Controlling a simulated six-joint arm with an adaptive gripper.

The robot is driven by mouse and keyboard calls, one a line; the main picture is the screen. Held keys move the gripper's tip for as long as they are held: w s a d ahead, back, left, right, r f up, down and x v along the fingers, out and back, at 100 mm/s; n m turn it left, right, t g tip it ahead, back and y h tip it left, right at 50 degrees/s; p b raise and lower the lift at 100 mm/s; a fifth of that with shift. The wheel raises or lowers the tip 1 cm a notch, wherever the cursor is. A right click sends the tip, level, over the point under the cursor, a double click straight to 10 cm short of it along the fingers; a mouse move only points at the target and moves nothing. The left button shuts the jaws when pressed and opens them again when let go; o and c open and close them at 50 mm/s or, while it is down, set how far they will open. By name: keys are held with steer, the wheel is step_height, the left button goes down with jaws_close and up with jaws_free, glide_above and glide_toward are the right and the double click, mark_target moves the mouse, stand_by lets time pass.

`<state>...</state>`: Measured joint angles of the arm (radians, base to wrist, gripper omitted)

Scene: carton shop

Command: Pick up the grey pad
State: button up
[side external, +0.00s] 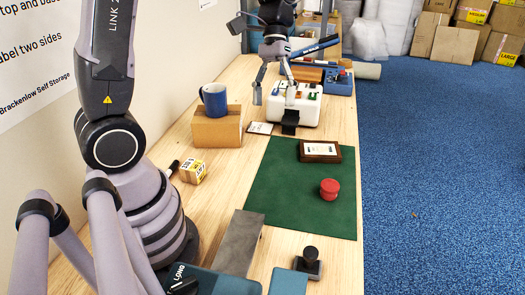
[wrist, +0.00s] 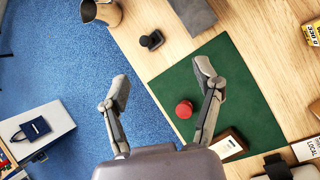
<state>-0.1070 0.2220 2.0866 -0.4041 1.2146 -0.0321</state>
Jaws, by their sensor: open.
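The grey pad (side external: 238,243) is a flat, dark grey slab lying on the wooden bench near the front of the side external view, just off the near-left corner of the green mat. It also shows in the wrist view (wrist: 195,14), cut off by the top edge. My gripper (side external: 274,96) is at the far end of the bench, above and beside a white box, well away from the pad. In the wrist view my gripper (wrist: 163,80) has its two fingers spread wide with nothing between them.
The green mat (side external: 290,200) bears a red round piece (side external: 329,188) and a brown-framed plaque (side external: 320,151). A black-knobbed stamp (side external: 308,262) stands beside the pad. A blue mug (side external: 214,99) sits on a carton (side external: 217,127). The white box (side external: 294,103) stands behind a black holder (side external: 290,121).

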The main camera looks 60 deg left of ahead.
steer(key=w+d+f+n+g+h, duration=0.1)
steer(key=w+f+n+g+h, duration=0.15)
steer(key=f, duration=0.45)
steer(key=w+d+f+n+g+h, duration=0.1)
steer(key=w+f+n+g+h, duration=0.2)
steer(key=f, duration=0.5)
steer(key=n+t+h, duration=0.2)
steer(key=n+h, duration=0.2)
steer(key=h, duration=0.2)
glide_toward(311, 251)
steer(key=a, duration=0.1)
steer(key=w+a+f, duration=0.1)
steer(key=a, duration=0.1)
steer(key=shift+w+a+f, duration=0.25)
steer(key=shift+f, duration=0.15)
steer(key=shift+s+d+f, duration=0.15)
steer(key=shift+d, duration=0.15)
steer(key=x, duration=0.7)
steer(key=shift+s+d, duration=0.2)
steer(key=shift+d, duration=0.2)
steer(key=d, duration=0.1)
steer(key=s+d, duration=0.1)
steer(key=d+r, duration=0.1)
steer(key=shift+s+d, duration=0.3)
steer(key=shift+d, duration=0.1)
steer(key=shift+s+d, duration=0.2)
steer(key=shift+d, duration=0.35)
jaws_close()
steer(key=shift+r, duration=0.1)
